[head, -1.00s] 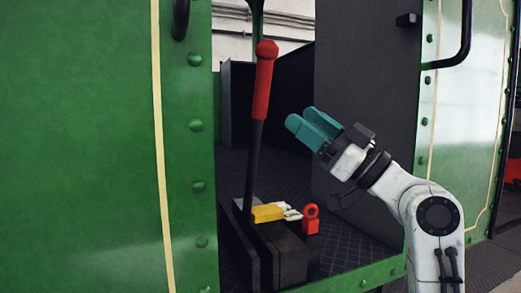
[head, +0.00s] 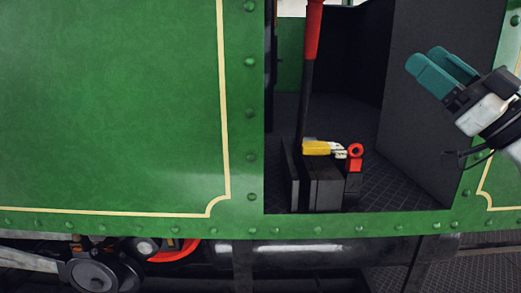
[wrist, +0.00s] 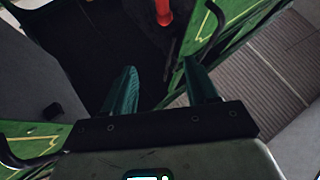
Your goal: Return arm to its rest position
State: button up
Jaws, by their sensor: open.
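My gripper (head: 445,70) is at the right of the head view, with teal fingers parted and nothing between them. It is up and to the right of the lever, in front of the dark cab wall. In the wrist view my gripper (wrist: 165,90) has its two teal fingers spread wide. The lever (head: 309,80) has a red handle and a dark shaft and stands in a black slotted base (head: 318,190). The red handle (wrist: 163,12) also shows at the top of the wrist view, apart from my fingers.
On the base lie a yellow-and-white item (head: 318,148) and a red ring-topped piece (head: 355,158). The green tram side (head: 110,110) fills the left. Its door edge (head: 250,110) borders the cab opening. Wheels and rods (head: 95,272) sit below. A handrail (wrist: 30,160) shows in the wrist view.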

notch_tip(320, 180, down, 27)
jog(key=w+a+m+g+h, duration=0.1)
jog(key=m+g+h, duration=0.2)
jog(key=m+h, duration=0.35)
jog(key=s+a+f+m+g+h, duration=0.1)
jog(key=s+f+g+h, duration=0.2)
jog(key=f, duration=0.8)
jog(key=s+f+m+g+h, duration=0.1)
jog(key=s+f+g+h, duration=0.15)
jog(key=s+f, duration=0.55)
jog(key=s+d+f+m+g+h, duration=0.15)
jog(key=s+f+g, duration=0.35)
jog(key=s+f, duration=0.65)
jog(key=s+d+f+m+g+h, duration=0.1)
jog(key=s+d+f+g+h, duration=0.4)
jog(key=s, duration=1)
notch_tip(320, 180, up, 14)
jog(key=a+y+p, duration=0.2)
jog(key=p, duration=1.4)
jog(key=shift+w+a, duration=0.2)
jog(key=shift+w, duration=0.2)
jog(key=shift+t, duration=0.25)
